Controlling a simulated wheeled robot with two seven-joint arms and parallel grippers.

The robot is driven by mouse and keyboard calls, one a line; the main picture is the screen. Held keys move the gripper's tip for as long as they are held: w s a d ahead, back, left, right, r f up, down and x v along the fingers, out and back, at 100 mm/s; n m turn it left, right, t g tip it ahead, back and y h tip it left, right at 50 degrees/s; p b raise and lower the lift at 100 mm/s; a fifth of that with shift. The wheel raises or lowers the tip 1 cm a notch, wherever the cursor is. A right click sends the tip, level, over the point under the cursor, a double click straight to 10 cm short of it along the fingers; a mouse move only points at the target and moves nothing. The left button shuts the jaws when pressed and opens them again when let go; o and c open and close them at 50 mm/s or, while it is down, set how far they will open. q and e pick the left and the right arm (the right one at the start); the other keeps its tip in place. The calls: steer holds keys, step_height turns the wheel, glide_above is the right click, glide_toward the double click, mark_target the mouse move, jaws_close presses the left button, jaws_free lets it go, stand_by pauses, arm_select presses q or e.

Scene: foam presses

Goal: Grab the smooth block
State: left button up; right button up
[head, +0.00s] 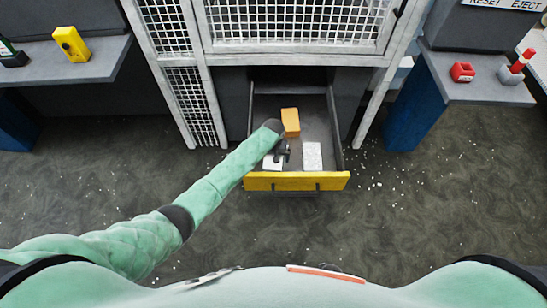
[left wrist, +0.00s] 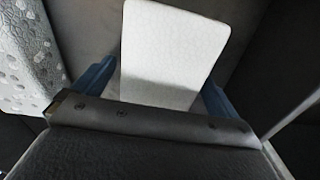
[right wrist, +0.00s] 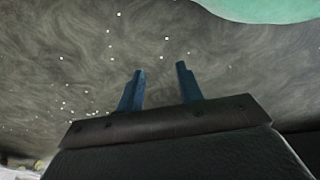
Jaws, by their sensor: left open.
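The smooth white block (head: 272,164) lies in the open drawer, at its front left. In the left wrist view the smooth block (left wrist: 172,50) shows a plain pale face between my two blue fingers. My left gripper (head: 282,152) reaches down into the drawer at this block and is open, with a finger on either side. Whether the fingers touch it I cannot tell. A white block with a bumpy, pitted face (head: 312,156) lies to the right; it also shows in the left wrist view (left wrist: 28,55). My right gripper (right wrist: 160,72) is open and empty above the floor.
The drawer has a yellow front (head: 297,181) and dark side walls close around my left gripper. An orange block (head: 290,122) lies farther back in it. A white mesh cage (head: 300,22) stands above. Side shelves hold a yellow device (head: 71,43) and a red item (head: 462,72).

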arm_select(q)
steer(key=c, duration=1.1)
steer(key=shift+o, duration=0.2)
steer(key=shift+r, duration=0.1)
